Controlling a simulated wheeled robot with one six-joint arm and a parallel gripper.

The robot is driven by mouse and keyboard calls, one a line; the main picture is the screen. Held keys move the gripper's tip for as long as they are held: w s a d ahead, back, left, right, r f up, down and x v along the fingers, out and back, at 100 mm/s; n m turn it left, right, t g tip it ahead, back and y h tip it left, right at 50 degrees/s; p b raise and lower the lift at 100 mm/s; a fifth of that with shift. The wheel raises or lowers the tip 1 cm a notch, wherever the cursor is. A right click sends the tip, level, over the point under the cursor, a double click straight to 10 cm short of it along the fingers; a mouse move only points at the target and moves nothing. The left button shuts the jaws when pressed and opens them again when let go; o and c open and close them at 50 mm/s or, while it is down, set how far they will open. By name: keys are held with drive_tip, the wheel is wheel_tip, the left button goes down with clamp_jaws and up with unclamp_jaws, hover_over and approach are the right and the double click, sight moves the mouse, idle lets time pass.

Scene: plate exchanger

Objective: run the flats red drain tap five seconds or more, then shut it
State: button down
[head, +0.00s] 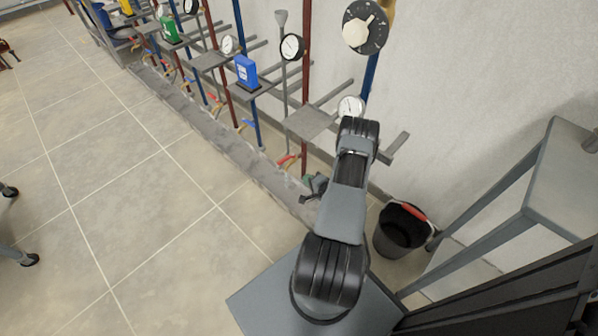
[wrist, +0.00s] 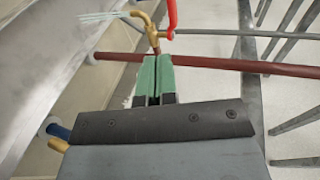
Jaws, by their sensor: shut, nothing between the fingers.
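A brass drain tap (wrist: 152,32) with a red lever (wrist: 171,14) sits on a red pipe (wrist: 225,66) in the wrist view. Pale streaks of water (wrist: 100,16) run from its spout, toward the left. The lever stands across the pipe. My gripper (wrist: 157,60) is shut and empty, its green fingertips just below the tap and close to the pipe; I cannot tell whether they touch it. In the head view my gripper (head: 309,182) is low by the wall, beside a red lever (head: 287,160) at the foot of a red pipe. No label for the flats is readable.
A black bucket (head: 402,230) with a red grip stands right of my arm. A metal stand (head: 545,170) is at the right. Grey brackets (head: 311,121), gauges (head: 351,108) and more taps (head: 248,123) line the wall.

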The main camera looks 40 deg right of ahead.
drive_tip(key=b, duration=0.4)
approach(286, 159)
drive_tip(key=w+a+f, duration=0.2)
drive_tip(key=w+f, duration=0.2)
drive_tip(key=w, duration=0.1)
drive_tip(key=shift+w+r, duration=0.35)
drive_tip(key=shift+w, duration=0.35)
